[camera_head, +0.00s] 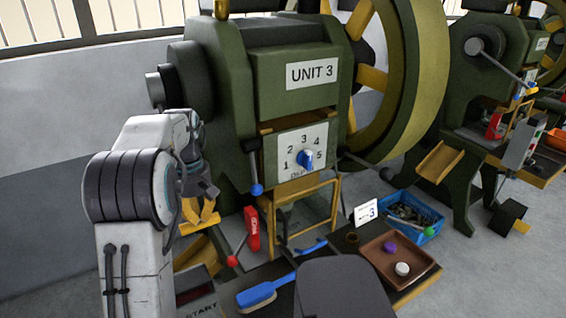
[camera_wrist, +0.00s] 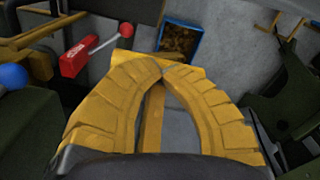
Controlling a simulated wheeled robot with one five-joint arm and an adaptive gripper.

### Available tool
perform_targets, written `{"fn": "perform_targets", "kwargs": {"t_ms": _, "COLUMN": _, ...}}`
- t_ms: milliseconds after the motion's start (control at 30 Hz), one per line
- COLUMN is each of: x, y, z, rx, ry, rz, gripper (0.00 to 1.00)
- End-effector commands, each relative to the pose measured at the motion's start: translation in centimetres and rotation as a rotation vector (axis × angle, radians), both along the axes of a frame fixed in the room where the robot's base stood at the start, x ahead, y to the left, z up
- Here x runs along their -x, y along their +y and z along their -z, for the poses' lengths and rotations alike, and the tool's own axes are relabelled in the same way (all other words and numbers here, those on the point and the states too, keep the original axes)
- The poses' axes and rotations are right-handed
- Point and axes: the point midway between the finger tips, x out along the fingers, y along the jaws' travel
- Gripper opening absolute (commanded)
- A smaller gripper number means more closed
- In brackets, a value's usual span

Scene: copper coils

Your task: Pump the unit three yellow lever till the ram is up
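Unit 3 (camera_head: 298,98) is a green press with a big yellow-rimmed flywheel. My gripper (camera_head: 200,218) is at the press's lower left, pointing down. In the wrist view its two yellow fingers (camera_wrist: 162,70) curve together and meet at the tips, with nothing clearly held. A yellow bar (camera_wrist: 152,115) shows through the gap between them; I cannot tell if it is a lever. Unit 3 has a lever with a blue ball (camera_head: 257,189) and, lower, a red-ball lever (camera_head: 232,261) beside a red box (camera_head: 252,229). No lever with a yellow knob is clearly visible. The ram cannot be made out.
A numbered dial (camera_head: 304,158) is on the press front. A bench holds a blue brush (camera_head: 257,297), a brown tray (camera_head: 368,250) and a card marked 3 (camera_head: 365,212). A blue bin (camera_head: 430,212) stands behind. A second green press (camera_head: 470,130) is at right, with grey floor between.

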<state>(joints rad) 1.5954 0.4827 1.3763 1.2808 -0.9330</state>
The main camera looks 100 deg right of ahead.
Motion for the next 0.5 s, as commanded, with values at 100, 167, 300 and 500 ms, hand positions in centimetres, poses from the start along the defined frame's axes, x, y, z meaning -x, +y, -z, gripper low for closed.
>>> {"fn": "perform_targets", "kwargs": {"t_ms": 100, "x": -0.05, "y": 0.02, "z": 0.42, "rx": -0.007, "ry": -0.001, "rz": 0.0, "gripper": 0.0}}
{"fn": "perform_targets", "kwargs": {"t_ms": 167, "x": -0.05, "y": 0.02, "z": 0.42, "rx": -0.007, "ry": -0.001, "rz": 0.0, "gripper": 0.0}}
{"fn": "perform_targets", "kwargs": {"t_ms": 300, "x": -0.05, "y": 0.03, "z": 0.43, "rx": -0.008, "ry": 0.0, "rz": 0.0, "gripper": 0.0}}
{"fn": "perform_targets", "kwargs": {"t_ms": 500, "x": -0.23, "y": -0.39, "z": 1.03, "rx": -0.011, "ry": -0.001, "rz": -0.001, "gripper": 0.0}}
